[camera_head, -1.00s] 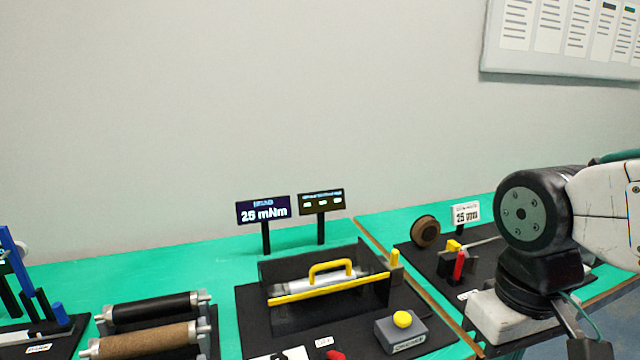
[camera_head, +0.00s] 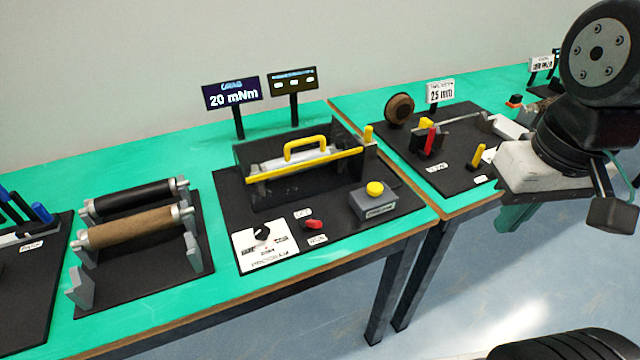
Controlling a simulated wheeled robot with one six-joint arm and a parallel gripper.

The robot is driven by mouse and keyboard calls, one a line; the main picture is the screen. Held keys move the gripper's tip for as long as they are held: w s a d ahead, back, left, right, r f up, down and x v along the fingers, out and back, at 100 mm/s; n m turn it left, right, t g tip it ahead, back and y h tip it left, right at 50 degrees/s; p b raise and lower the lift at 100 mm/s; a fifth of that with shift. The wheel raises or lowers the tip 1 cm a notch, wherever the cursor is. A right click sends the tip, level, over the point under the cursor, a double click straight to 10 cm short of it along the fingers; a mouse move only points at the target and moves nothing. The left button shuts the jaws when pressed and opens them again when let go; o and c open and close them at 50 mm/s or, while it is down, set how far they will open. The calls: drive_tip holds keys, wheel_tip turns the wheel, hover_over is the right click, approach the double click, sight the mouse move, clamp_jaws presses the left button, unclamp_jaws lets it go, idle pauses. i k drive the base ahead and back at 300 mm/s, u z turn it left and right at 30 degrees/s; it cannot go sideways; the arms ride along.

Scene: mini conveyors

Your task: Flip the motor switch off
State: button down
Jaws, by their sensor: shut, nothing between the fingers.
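A small red switch (camera_head: 313,224) sits on the black base plate (camera_head: 225,190) of the middle station, with one small label behind it and another in front of it. The labels are too small to read. My gripper (camera_head: 612,214) is at the far right, high over the table's front edge and the floor. It is shut and empty, well apart from the switch. My arm hides part of the stations behind it.
Close to the switch are a black knob (camera_head: 262,232) on a white dial card and a grey box with a yellow button (camera_head: 375,188). A yellow-handled guard (camera_head: 305,147) stands behind. Rollers (camera_head: 140,222) lie left. The floor in front is open.

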sight(313, 223)
drive_tip(key=z, duration=1.3)
drive_tip(key=k, duration=0.95)
drive_tip(key=u, duration=1.85)
